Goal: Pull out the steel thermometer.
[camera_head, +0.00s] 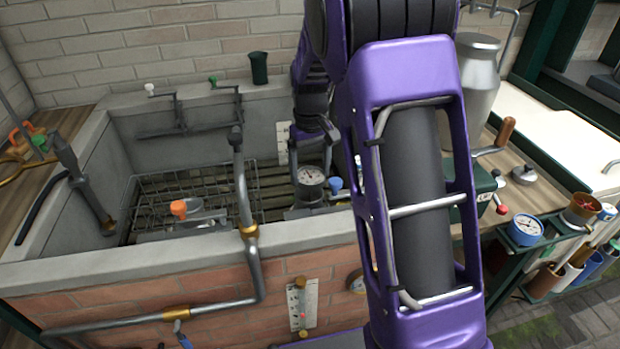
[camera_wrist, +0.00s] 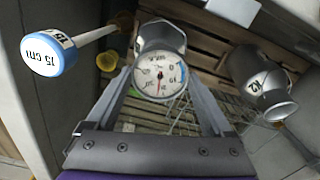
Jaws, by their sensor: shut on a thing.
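The steel thermometer (camera_wrist: 158,76) has a round white dial with a red needle and a shiny steel body behind it. It sits between the two grey fingers of my gripper (camera_wrist: 160,68) in the wrist view, and the gripper is shut on it. In the head view the thermometer's dial (camera_head: 311,175) faces up inside the stone trough, near its right end. My gripper reaches down there from my purple arm and is partly hidden. The lower end of the thermometer is hidden, so I cannot tell whether it still sits in anything.
A wire rack (camera_head: 200,190) and wooden slats lie in the trough (camera_head: 150,262). An orange-knobbed fitting (camera_head: 179,208) and a bent pipe (camera_head: 243,190) stand to the left. A blue-rimmed "15 cm" cap (camera_wrist: 47,54) and a steel can (camera_wrist: 262,78) flank my gripper.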

